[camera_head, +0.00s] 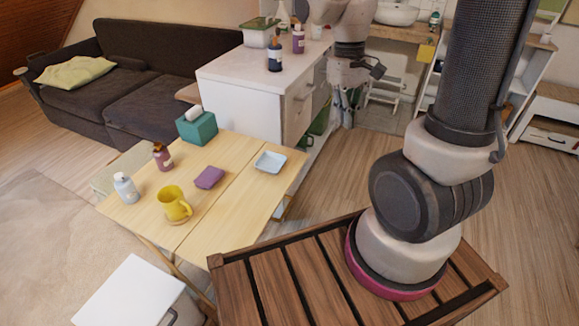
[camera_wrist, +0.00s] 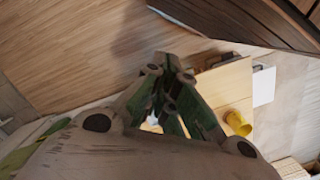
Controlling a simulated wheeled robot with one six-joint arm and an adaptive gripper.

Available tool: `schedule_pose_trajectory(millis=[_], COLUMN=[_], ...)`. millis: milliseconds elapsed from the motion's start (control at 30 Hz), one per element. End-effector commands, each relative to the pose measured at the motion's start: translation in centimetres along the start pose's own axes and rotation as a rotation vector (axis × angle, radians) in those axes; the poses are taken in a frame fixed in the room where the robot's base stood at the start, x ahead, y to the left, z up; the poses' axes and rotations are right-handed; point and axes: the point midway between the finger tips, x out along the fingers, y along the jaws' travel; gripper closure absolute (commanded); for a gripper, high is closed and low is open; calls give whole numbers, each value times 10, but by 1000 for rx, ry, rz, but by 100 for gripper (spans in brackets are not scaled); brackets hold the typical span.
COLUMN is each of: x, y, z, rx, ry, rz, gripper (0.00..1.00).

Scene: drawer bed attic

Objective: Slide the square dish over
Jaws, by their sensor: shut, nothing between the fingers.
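The square dish (camera_head: 270,162) is pale blue and shallow. It lies on the light wooden table (camera_head: 225,228), near the table's far right edge in the head view. My gripper (camera_wrist: 168,65) shows large in the wrist view, its green-sided fingers shut and empty. In the head view it hangs to the right of the white cabinet, beyond the table and apart from the dish. In the wrist view I cannot make out the dish; my fingers cover part of the table there.
The white cabinet (camera_head: 238,105) rises behind the table.

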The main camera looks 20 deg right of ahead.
Motion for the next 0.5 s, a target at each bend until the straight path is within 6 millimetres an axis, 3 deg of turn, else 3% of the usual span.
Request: schedule_pose_trajectory(millis=[300, 500], x=[131, 194], y=[-11, -14], z=[-89, -146], rx=[-233, -413], ry=[-118, -39], rz=[-7, 1], gripper=[100, 100])
